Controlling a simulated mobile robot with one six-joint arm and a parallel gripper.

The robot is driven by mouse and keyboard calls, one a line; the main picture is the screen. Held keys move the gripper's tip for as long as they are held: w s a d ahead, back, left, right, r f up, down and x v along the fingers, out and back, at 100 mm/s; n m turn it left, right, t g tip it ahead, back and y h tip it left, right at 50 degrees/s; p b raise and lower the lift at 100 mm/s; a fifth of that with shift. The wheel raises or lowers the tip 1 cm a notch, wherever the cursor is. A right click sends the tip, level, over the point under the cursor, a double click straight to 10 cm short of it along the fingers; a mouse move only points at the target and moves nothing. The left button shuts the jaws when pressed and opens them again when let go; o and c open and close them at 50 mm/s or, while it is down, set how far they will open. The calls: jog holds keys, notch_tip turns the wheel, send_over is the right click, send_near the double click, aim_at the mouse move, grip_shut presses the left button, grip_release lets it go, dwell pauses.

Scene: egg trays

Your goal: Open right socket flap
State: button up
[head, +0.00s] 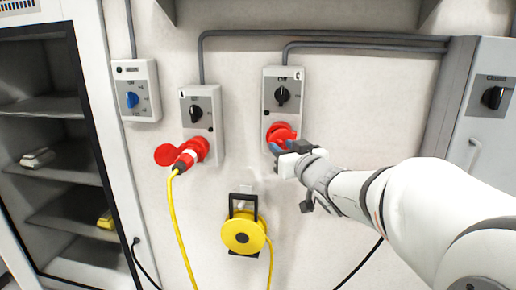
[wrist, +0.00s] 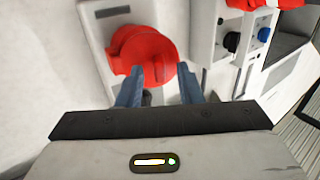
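The right socket (head: 281,131) is red and sits on the lower part of the right grey switch box (head: 269,104). In the wrist view its round red flap (wrist: 150,52) shows just beyond my fingertips. My gripper (head: 283,147) is at the socket's lower edge, and its blue fingers stand apart with a gap between them. In the wrist view my gripper (wrist: 161,75) has its left fingertip over or against the flap's lower edge; contact is not clear. The right fingertip is beside the flap. My gripper partly hides the socket, and how far the flap is open cannot be told.
The left socket (head: 202,147) holds a red plug (head: 185,160) with a yellow cable (head: 178,230); its flap (head: 168,154) stands open. A yellow cable reel (head: 243,233) hangs below. A grey cabinet (head: 470,130) is at right, shelves (head: 60,170) at left.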

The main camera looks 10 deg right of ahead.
jog(key=shift+c, duration=0.4)
grip_shut()
jog(key=shift+a, duration=0.1)
jog(key=shift+y+p, duration=0.3)
jog(key=shift+p, duration=0.1)
